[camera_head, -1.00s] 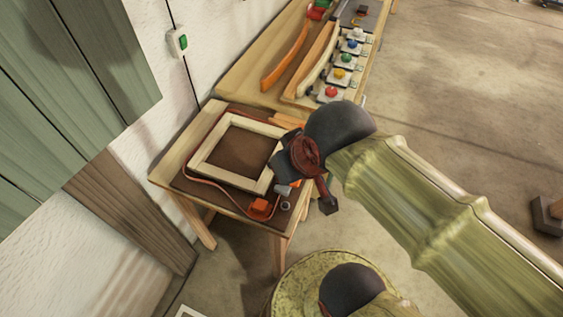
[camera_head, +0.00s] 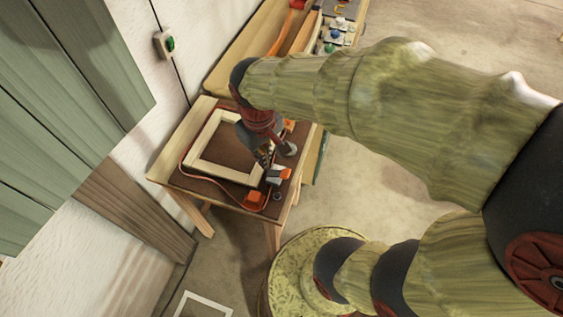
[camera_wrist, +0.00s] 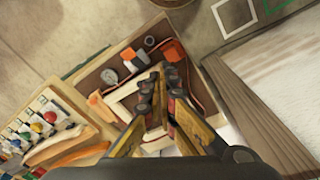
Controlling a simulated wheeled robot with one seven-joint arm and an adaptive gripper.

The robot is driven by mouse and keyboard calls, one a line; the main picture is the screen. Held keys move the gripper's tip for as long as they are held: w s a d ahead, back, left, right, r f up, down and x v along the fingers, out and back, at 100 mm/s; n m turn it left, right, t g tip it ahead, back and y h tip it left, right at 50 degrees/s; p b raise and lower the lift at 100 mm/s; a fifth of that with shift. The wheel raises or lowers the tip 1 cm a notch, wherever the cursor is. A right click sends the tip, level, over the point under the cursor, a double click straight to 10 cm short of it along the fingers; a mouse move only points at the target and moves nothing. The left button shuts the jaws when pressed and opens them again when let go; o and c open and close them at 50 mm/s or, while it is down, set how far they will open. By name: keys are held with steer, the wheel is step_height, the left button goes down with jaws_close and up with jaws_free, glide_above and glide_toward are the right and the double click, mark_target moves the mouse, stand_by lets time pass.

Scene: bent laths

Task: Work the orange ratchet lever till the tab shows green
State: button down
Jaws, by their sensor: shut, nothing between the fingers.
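A pale wooden frame (camera_head: 205,140) lies on the small table with a thin red strap (camera_head: 182,160) around it. By its near right corner is a small grey and orange mechanism, whose orange part (camera_head: 285,173) looks like the lever. In the wrist view, an orange piece (camera_wrist: 127,53) shows beside a grey one. A separate orange block (camera_head: 255,200) sits at the table's near edge, also in the wrist view (camera_wrist: 170,51). My gripper (camera_head: 265,160) points down over the frame's near right side, close to the mechanism. Its fingers (camera_wrist: 160,88) are shut and empty. I cannot make out the tab or its colour.
A grey cylinder (camera_head: 290,148) stands on the table right of my gripper. A longer bench (camera_head: 225,78) with bent laths and coloured buttons (camera_wrist: 36,128) adjoins the table. Green cladding and a wall switch (camera_head: 164,44) are at left. The floor at right is clear.

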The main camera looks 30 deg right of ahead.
mark_target(285, 173)
steer(key=w+d+f+n+g+h+p, duration=0.1)
steer(key=w+f+n, duration=0.4)
steer(key=n, duration=0.7)
steer(key=w+d+f+n+g+h+p, duration=0.1)
steer(key=w+d+f+n+g+p, duration=0.2)
steer(key=n, duration=0.9)
step_height(285, 173, down, 2)
steer(key=w+d+p, duration=0.1)
steer(key=w+p, duration=0.1)
steer(key=w, duration=0.1)
steer(key=shift+d+g+h, duration=0.3)
steer(key=shift+h, duration=0.1)
steer(key=shift+s+f, duration=0.1)
steer(key=x, duration=1.4)
steer(key=shift+s, duration=0.1)
